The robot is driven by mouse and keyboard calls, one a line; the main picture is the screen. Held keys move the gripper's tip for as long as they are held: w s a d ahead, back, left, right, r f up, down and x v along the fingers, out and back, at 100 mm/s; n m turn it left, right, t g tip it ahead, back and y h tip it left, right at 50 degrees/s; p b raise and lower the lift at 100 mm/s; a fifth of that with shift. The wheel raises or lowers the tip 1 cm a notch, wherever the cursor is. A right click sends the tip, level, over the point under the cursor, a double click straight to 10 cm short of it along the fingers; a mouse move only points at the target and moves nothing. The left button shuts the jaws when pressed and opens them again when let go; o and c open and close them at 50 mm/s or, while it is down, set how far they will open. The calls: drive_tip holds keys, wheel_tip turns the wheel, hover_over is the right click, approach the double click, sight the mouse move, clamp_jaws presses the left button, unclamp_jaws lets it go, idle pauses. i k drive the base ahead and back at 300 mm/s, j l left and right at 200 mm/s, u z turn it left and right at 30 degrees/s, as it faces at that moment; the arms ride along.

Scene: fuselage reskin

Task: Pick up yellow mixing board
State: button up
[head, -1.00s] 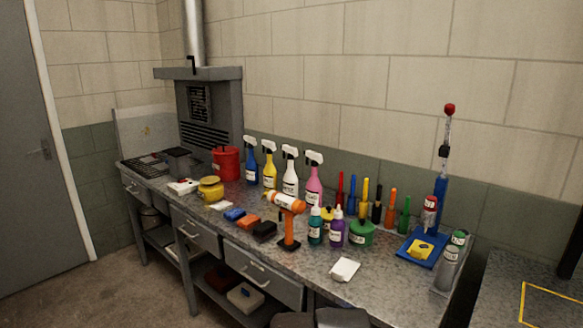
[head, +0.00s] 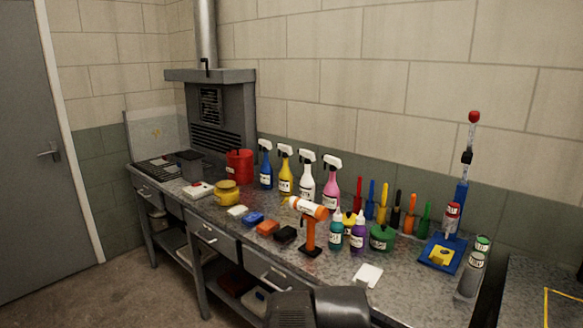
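A small yellow piece (head: 441,256), flat and roughly square with a dark mark, lies on a blue base plate (head: 458,246) at the right end of the workbench. It is the closest match to the yellow mixing board, but it is too small to be sure. A blue upright with a red knob (head: 474,117) rises behind it. My gripper is not in view; only dark parts that look like my arm show at the bottom middle, well left of the yellow piece and nearer to me.
A white pad (head: 367,275) lies near the bench's front edge.

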sight(442, 253)
drive_tip(key=l, duration=0.1)
drive_tip(key=k+j, duration=0.1)
drive_tip(key=i+l, duration=0.35)
drive_tip(key=i, duration=0.15)
drive_tip(key=i+l, duration=0.3)
drive_tip(key=i, duration=0.25)
